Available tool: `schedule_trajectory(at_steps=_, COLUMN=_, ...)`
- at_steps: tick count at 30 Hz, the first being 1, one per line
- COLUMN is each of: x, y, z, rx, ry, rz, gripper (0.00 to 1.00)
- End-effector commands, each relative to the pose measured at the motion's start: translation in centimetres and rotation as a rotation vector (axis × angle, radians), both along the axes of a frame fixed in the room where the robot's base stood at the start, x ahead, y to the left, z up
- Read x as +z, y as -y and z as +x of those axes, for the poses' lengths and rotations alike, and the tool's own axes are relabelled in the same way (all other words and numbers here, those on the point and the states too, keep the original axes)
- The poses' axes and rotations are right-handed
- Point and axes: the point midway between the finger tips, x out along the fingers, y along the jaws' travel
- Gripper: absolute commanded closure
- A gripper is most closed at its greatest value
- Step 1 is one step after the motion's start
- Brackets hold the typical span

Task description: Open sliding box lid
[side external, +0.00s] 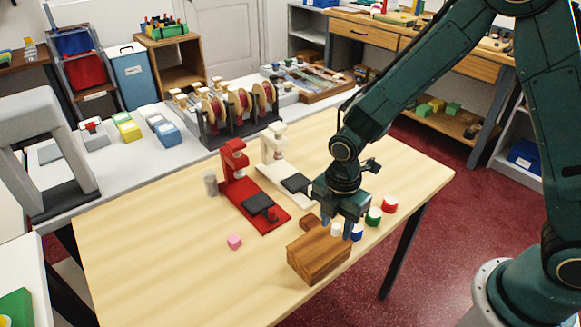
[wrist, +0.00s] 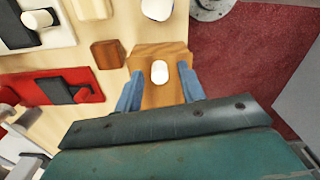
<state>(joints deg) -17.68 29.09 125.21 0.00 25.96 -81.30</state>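A white piece (side external: 336,229) also shows below the fingers in the side view. I cannot tell the lid's edges from the box or whether the fingers touch it.
A small wooden block (side external: 310,222) stands beside the box. Blue (side external: 357,232), green (side external: 373,216) and red (side external: 389,204) capped jars stand to the right. A red stand (side external: 262,206) and a cream stand (side external: 280,165) are behind. A pink cube (side external: 235,242) lies left; the table left of it is clear.

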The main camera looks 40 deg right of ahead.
Motion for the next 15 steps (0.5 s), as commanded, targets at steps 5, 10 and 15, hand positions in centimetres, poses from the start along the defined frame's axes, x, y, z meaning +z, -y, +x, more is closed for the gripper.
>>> schedule_trajectory(at_steps=5, x=0.00, y=0.00, z=0.00, rx=0.000, ry=0.000, rz=0.000, gripper=0.60)
schedule_trajectory(at_steps=10, x=0.02, y=0.00, z=0.01, rx=0.000, ry=0.000, rz=0.000, gripper=0.92)
schedule_trajectory(at_steps=15, x=0.03, y=0.00, z=0.00, rx=0.000, ry=0.000, rz=0.000, gripper=1.00)
